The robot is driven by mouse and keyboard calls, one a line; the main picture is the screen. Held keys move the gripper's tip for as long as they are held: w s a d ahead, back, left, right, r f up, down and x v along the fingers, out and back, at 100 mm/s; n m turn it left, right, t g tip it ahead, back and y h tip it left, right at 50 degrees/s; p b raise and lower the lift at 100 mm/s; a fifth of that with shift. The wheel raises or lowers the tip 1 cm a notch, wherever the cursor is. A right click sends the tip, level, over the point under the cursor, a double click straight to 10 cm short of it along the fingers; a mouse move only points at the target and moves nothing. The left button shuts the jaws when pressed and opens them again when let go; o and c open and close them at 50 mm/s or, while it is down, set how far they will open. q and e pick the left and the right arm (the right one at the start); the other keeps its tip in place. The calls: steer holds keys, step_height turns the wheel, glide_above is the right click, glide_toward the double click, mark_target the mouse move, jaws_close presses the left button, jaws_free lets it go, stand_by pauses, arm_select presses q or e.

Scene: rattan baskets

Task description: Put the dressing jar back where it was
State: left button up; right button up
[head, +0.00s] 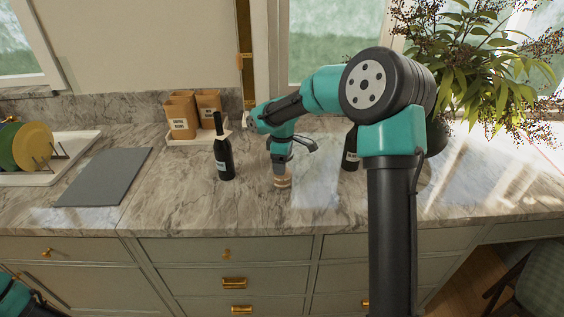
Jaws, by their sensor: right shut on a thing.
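The dressing jar (282,183) is a small, pale tan jar low at the counter's front half, between two dark bottles. My right gripper (281,172) points down from above and is shut on the jar, hiding its upper part. I cannot tell whether the jar's base touches the counter. Only a piece of my left arm shows in the bottom left corner; its gripper is out of view.
A dark bottle (224,160) stands left of the jar; another (351,150) stands right, partly behind my arm. Brown labelled containers (181,118) stand on a pale tray at the back. A grey board (104,177) and a plate rack (65,165) lie left. A leafy plant is right.

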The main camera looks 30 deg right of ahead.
steer(key=shift+f, duration=0.15)
steer(key=o, duration=1.1)
step_height(320, 180, up, 12)
steer(key=shift+r, duration=0.2)
stand_by(0.4)
